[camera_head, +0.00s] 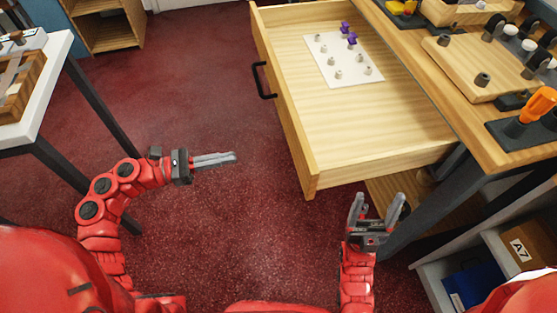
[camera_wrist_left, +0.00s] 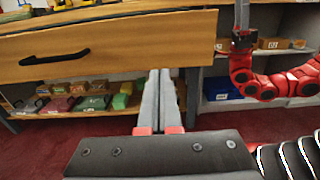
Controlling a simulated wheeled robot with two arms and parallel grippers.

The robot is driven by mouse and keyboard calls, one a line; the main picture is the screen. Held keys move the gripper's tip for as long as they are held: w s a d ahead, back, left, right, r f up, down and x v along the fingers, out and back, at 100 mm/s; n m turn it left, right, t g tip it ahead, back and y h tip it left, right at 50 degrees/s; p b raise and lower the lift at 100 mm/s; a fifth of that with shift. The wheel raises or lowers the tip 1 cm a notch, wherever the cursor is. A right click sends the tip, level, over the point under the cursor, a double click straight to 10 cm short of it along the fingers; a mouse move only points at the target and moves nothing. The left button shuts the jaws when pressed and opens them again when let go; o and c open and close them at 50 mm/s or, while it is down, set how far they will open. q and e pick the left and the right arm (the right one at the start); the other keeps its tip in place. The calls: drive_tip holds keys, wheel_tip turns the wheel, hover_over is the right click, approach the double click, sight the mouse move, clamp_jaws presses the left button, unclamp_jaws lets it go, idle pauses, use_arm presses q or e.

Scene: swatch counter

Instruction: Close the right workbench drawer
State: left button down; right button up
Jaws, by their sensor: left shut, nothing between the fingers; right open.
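The wooden workbench drawer (camera_head: 385,125) is pulled well out from under the workbench top (camera_head: 430,50) in the head view. Its front panel, with a black handle (camera_head: 263,80), faces left. The left wrist view shows the drawer front (camera_wrist_left: 130,45) and its handle (camera_wrist_left: 54,57) up close. My left gripper (camera_head: 235,157) is shut and empty, over the floor to the left of the drawer front and apart from it. In the left wrist view its fingers (camera_wrist_left: 160,75) are together. My right gripper (camera_head: 377,205) is open and empty, near the drawer's near side.
A white sheet (camera_head: 340,80) with small grey and purple pieces lies in the drawer. A board with knobs (camera_head: 465,70) and an orange tool (camera_head: 537,104) are on the bench. A white table (camera_head: 50,85) stands at left. Red floor (camera_head: 190,90) between is clear.

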sight(293, 146)
use_arm(q)
drive_tip(key=x, duration=1.4)
drive_tip(key=shift+p, duration=0.4)
drive_tip(key=shift+f, duration=0.1)
